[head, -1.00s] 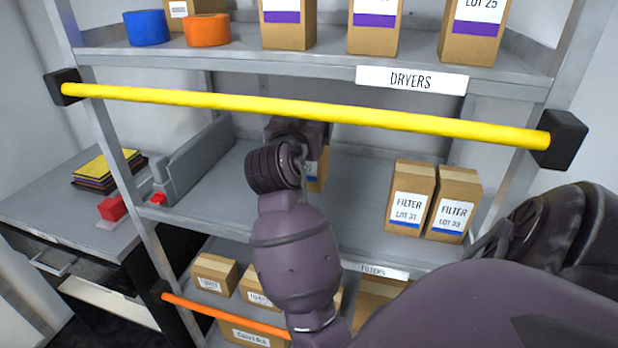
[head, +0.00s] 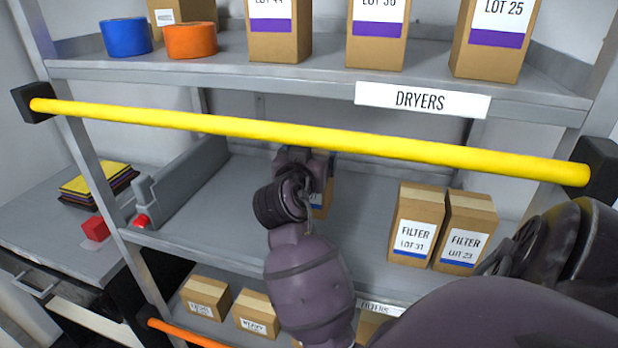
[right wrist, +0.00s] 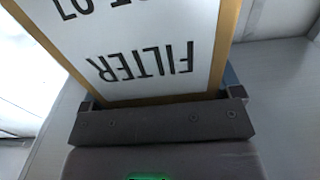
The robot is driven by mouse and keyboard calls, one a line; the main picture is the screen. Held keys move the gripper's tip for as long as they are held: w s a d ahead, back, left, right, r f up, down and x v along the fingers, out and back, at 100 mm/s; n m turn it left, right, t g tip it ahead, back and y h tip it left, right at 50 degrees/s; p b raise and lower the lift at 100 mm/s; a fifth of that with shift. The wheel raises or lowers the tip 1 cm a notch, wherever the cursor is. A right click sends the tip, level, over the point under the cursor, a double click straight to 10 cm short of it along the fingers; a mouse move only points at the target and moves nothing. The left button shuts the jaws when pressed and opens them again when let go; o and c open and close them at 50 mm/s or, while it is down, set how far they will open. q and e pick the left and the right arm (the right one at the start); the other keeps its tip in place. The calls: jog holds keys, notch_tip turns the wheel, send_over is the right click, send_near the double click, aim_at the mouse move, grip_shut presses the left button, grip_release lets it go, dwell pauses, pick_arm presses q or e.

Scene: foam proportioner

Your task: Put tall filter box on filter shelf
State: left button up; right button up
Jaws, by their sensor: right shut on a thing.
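My right gripper (head: 305,158) reaches under the yellow bar onto the middle shelf. It is shut on a tall brown filter box (head: 321,198), which is mostly hidden behind my gripper and wrist in the head view. In the right wrist view the box's white FILTER label (right wrist: 150,45) fills the space beyond the gripper (right wrist: 165,105), upside down in the picture. The filter shelf (head: 357,215) is the grey middle shelf, with a partly covered label on its front edge. I cannot tell whether the box touches the shelf. My left gripper is not in view.
Two filter boxes, LOT 31 (head: 415,225) and LOT 23 (head: 465,232), stand to the right on this shelf. A yellow bar (head: 300,135) crosses in front. The DRYERS shelf (head: 320,82) is above. A grey holder (head: 180,185) stands left. Shelf around the held box is clear.

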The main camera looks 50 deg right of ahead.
jog(key=shift+f+b, duration=0.3)
jog(key=shift+f, duration=1.85)
jog(key=shift+f, duration=0.2)
jog(key=o, duration=1.1)
jog(key=shift+c, duration=0.2)
jog(key=shift+r, duration=0.1)
